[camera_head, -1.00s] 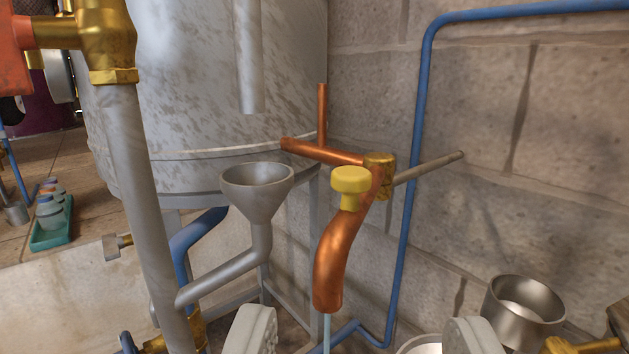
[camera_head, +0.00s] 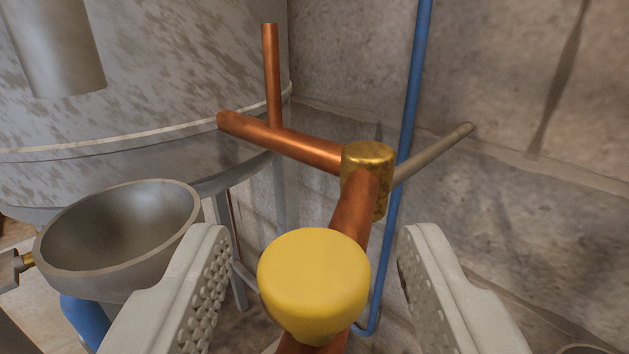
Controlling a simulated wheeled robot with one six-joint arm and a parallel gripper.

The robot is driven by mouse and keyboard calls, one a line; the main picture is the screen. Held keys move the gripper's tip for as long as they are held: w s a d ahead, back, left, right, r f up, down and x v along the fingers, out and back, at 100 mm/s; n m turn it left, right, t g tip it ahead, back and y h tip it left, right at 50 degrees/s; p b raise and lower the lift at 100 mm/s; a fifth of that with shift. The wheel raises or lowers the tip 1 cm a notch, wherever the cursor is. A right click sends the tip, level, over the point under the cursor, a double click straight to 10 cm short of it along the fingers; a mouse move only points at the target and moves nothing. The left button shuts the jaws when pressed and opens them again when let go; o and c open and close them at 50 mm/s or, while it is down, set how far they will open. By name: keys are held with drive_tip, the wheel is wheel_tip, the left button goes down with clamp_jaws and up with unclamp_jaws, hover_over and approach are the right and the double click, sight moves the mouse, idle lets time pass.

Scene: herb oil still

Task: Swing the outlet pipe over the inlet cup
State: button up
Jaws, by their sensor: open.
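The copper outlet pipe (camera_head: 353,219) runs from a brass swivel joint (camera_head: 368,165) down toward me. A yellow knob (camera_head: 314,280) sits on it and hides part of it; its mouth is out of view. My gripper (camera_head: 312,258) is open, one finger on each side of the knob, with gaps on both sides. The grey inlet cup (camera_head: 120,235), a funnel shape, is at the left, beyond my left finger, which overlaps its lower right part. The outlet pipe is to the right of the cup, not over it.
A grey metal tank (camera_head: 150,100) fills the upper left, with a grey pipe end (camera_head: 55,50) hanging above the cup. A copper cross pipe (camera_head: 290,148) and a grey rod (camera_head: 435,153) meet the joint. A blue pipe (camera_head: 412,90) runs along the block wall (camera_head: 530,220).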

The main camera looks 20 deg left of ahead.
drive_tip(key=shift+x, duration=0.85)
clamp_jaws()
drive_tip(key=shift+d+y, duration=0.15)
drive_tip(key=shift+y, duration=0.15)
drive_tip(key=w+d+n+g+y, duration=0.8)
drive_tip(key=d+n+g+y, duration=0.2)
drive_tip(key=n+g, duration=0.3)
drive_tip(key=d+g, duration=0.1)
drive_tip(key=g, duration=0.1)
drive_tip(key=shift+w+g+y, duration=0.3)
drive_tip(key=shift+w+r, duration=0.2)
drive_tip(key=shift+r, duration=0.05)
idle(0.4)
